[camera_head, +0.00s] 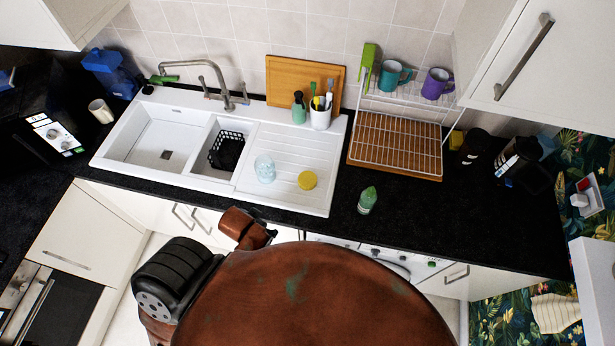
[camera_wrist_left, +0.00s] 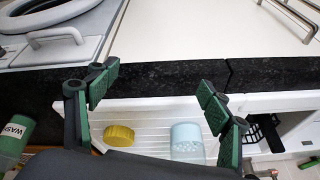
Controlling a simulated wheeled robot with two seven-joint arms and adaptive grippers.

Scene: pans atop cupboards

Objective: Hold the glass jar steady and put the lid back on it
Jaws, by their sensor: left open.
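The clear glass jar (camera_head: 265,169) stands on the ribbed drainboard of the white sink, with its top uncovered. The yellow lid (camera_head: 307,180) lies on the drainboard just right of the jar, apart from it. In the left wrist view, the jar (camera_wrist_left: 187,142) and the lid (camera_wrist_left: 118,136) show beyond my left gripper (camera_wrist_left: 158,88). That gripper is open and empty, its green-padded fingers spread wide, touching neither thing. The head view does not show my left gripper. My right gripper is in neither view.
The tall tap (camera_head: 215,80) and a cup of brushes (camera_head: 320,115) stand behind the drainboard. A dish rack (camera_head: 400,145) is to the right. A green bottle (camera_head: 367,199) stands on the black counter right of the lid. A black basket (camera_head: 227,150) sits in the small basin.

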